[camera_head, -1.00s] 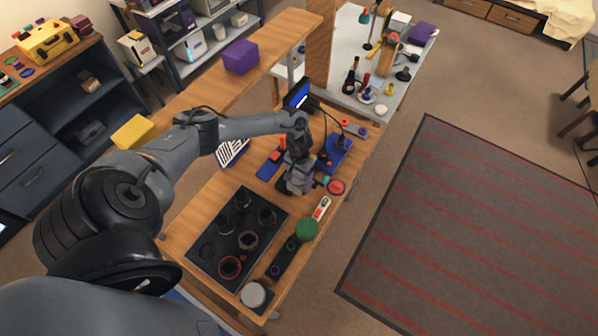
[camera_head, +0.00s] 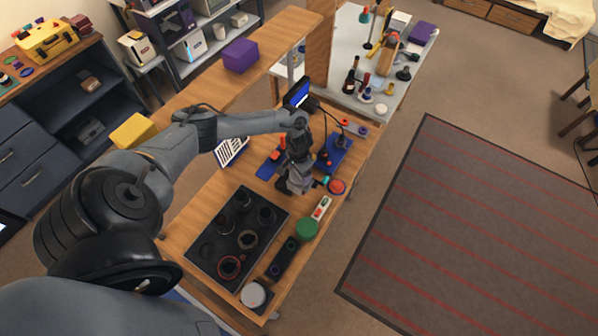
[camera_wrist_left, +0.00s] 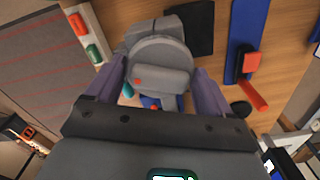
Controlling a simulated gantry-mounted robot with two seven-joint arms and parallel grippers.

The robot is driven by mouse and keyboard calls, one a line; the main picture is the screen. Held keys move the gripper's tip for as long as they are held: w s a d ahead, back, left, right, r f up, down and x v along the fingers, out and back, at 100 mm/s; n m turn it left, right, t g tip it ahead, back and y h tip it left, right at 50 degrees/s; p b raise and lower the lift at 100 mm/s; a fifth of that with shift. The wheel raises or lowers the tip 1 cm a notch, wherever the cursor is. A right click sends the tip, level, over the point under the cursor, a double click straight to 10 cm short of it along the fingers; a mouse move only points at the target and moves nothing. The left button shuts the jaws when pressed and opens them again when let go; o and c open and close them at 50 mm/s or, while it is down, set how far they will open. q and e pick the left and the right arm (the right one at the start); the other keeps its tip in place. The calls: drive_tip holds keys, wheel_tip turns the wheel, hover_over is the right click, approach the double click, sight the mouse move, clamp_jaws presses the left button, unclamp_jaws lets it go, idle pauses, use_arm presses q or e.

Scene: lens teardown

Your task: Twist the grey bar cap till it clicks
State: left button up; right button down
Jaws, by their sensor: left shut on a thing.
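The grey bar cap (camera_wrist_left: 161,54) is round with a raised bar across it and a small orange dot at the bar's left end in the left wrist view. It sits against a grey body (camera_wrist_left: 158,27) on the bench. My left gripper (camera_wrist_left: 160,84) is shut on the cap, one finger on each side of the bar. In the head view my left gripper (camera_head: 297,172) points down at the bench, and it and the wrist mostly hide the cap. My right gripper does not show.
A black tray (camera_head: 206,268) with several dark rings lies nearer on the wooden bench. A green round lid (camera_head: 307,229) and a red-and-green marked strip (camera_head: 321,208) lie to the right. A blue mat (camera_head: 340,150) and a small screen (camera_head: 297,94) stand beyond.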

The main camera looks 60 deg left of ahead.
use_arm(q)
drive_tip(key=shift+m, duration=0.6)
drive_tip(key=shift+m+b, duration=0.35)
drive_tip(key=shift+m, duration=0.95)
drive_tip(key=shift+m, duration=0.6)
drive_tip(key=c, duration=0.3)
drive_tip(key=o, duration=1.2)
drive_tip(key=shift+r, duration=0.1)
wheel_tip(320, 180, up, 11)
drive_tip(key=shift+f, duration=0.2)
